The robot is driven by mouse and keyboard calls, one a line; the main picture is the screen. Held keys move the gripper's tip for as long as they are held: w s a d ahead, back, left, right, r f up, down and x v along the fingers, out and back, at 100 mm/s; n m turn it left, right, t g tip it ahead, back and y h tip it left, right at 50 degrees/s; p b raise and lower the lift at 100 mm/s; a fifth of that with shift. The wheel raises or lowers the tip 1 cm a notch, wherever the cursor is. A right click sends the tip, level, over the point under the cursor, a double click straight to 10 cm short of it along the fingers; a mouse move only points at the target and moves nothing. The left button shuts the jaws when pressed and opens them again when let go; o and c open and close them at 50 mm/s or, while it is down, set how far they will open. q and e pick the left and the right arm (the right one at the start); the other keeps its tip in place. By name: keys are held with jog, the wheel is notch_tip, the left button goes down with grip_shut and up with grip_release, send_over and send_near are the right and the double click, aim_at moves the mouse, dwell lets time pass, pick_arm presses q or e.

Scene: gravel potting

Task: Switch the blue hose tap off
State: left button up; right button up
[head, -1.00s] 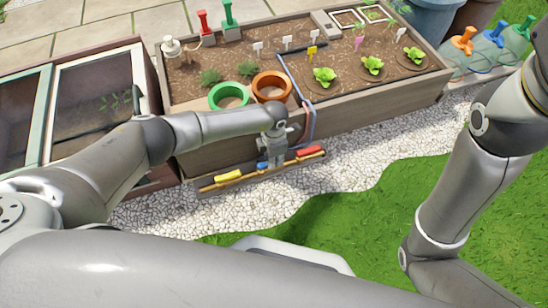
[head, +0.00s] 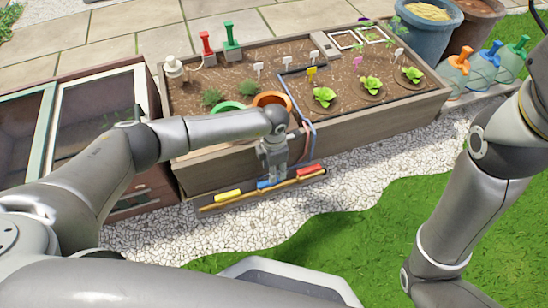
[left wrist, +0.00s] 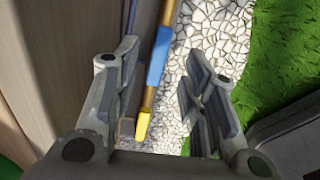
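A brass pipe runs along the front of the wooden planter and carries a yellow tap handle (head: 228,196), a blue tap handle (head: 265,185) and a red tap handle (head: 309,170). My left gripper (head: 272,178) is at the blue handle and partly hides it. In the left wrist view my left gripper (left wrist: 158,62) is open, with the blue handle (left wrist: 158,55) showing between its fingers and lying along the pipe. I cannot tell whether the fingers touch it. The yellow handle (left wrist: 143,125) shows lower in that view. My right gripper is out of view.
The planter wall (head: 370,122) stands behind the pipe, and a blue hose (head: 309,135) hangs down it. An orange pot (head: 272,99) and a green pot (head: 228,106) sit above. White gravel (head: 350,185) and grass (head: 340,235) in front are clear.

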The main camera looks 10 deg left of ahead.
pick_arm(q)
notch_tip(320, 180, up, 6)
dwell(0.6)
